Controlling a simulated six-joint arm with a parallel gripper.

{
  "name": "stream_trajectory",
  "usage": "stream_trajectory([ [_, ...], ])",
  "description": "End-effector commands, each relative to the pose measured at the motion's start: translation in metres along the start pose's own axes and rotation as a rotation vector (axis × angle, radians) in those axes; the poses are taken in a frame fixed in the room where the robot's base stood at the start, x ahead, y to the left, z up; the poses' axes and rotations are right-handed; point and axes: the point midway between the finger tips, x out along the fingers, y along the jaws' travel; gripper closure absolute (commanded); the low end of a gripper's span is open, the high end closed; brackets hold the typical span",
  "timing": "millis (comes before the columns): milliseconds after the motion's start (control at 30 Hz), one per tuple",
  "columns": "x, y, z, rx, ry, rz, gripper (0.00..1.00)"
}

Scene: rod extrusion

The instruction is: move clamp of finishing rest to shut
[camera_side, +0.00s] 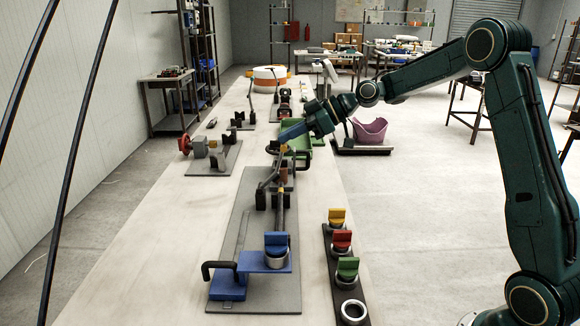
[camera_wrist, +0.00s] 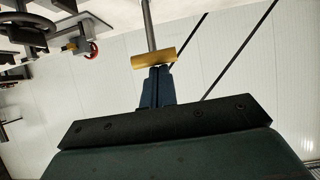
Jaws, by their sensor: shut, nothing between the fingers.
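My gripper (camera_side: 284,137) is at the far end of the grey base plate (camera_side: 215,270), reaching in from the right. Its fingers are shut with nothing between them. In the wrist view the blue fingers (camera_wrist: 156,82) point at a short yellow bar (camera_wrist: 153,58), close to or touching it; I cannot tell which. A grey rod (camera_wrist: 149,25) extends beyond that bar. In the side view, dark clamp-like parts (camera_side: 268,183) stand on the base plate just below my gripper. Which part is the finishing rest's clamp, and whether it is shut, I cannot tell.
A blue stand (camera_side: 228,284) with a black handle sits at the plate's near end. A dark rack (camera_side: 335,262) with coloured holders stands to its right. A grey device with a red wheel (camera_side: 185,145) is at left. The white table's left front is clear.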

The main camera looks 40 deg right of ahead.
Motion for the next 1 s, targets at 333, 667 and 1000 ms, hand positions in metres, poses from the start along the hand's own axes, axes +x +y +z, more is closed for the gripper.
stream_trajectory([
  [333, -0.022, 0.000, 0.054, 0.010, -0.006, -0.003, 1.00],
  [667, -0.028, 0.000, 0.100, 0.006, -0.005, -0.002, 1.00],
  [1000, -0.024, -0.001, 0.129, 0.012, -0.013, -0.006, 1.00],
])
